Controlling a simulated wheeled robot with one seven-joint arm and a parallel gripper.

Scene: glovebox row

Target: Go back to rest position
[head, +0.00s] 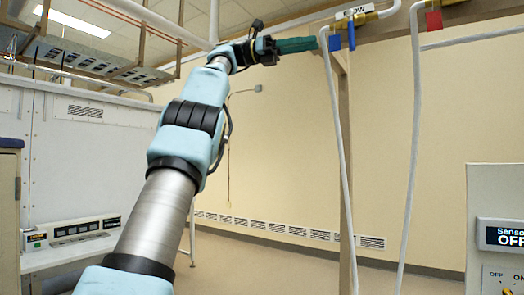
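My arm reaches up from the bottom left to the upper middle of the head view. My gripper (317,44) is at its end, with a dark body and long teal-green fingers pointing right. The fingers are seen side-on and overlap, so I cannot tell whether they are open or shut. The fingertips are close to a blue valve handle (351,36) on the overhead pipework; I cannot tell if they touch anything. No held object shows.
White hoses (340,140) hang down from the pipes beside a wooden post. A red tag or handle (434,20) is further right. A panel with a "Sensor OFF" display (503,236) stands at lower right. White cabinets (85,150) are at left. Middle floor looks clear.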

